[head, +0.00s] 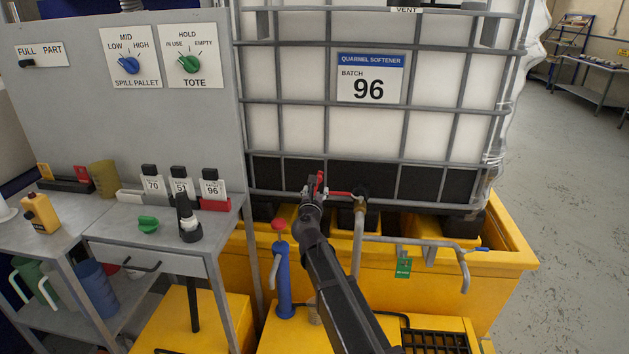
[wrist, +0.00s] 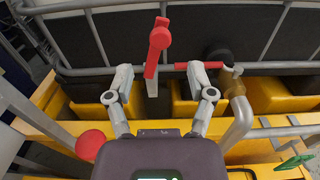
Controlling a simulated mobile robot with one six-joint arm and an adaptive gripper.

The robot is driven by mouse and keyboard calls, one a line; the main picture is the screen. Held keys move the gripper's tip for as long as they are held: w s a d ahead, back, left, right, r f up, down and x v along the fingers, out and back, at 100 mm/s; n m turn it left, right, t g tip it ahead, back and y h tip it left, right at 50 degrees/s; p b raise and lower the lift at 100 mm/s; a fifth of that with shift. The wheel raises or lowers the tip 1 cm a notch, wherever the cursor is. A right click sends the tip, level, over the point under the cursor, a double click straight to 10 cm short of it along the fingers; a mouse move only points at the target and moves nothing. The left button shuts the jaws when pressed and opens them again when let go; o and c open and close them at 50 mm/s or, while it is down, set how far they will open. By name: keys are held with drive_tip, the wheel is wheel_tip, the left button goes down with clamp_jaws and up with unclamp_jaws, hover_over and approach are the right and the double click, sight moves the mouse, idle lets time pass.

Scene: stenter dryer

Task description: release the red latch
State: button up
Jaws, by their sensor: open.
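An upright red latch (wrist: 156,46) with a rounded top stands on a grey post in the wrist view, in front of the caged tote (head: 305,130). It also shows as a small red piece (head: 320,181) at the end of my arm in the head view. My gripper (wrist: 160,80) is open, with one finger on each side of the latch's line and nothing held. The latch rises beyond the fingertips, and I cannot tell whether they touch it. A red valve handle (wrist: 182,66) lies level just right of the latch, beside the right fingertip.
A brass-coloured valve and pipe (head: 359,215) stand right of my gripper. A blue hand pump with a red knob (head: 283,270) stands left of my arm. The yellow spill pallet (head: 500,262) lies below. A grey bench (head: 165,235) is at left; open floor is at right.

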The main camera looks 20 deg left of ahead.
drive_tip(key=x, duration=0.6)
drive_tip(key=shift+w+a, duration=0.15)
drive_tip(key=shift+w, duration=0.1)
clamp_jaws()
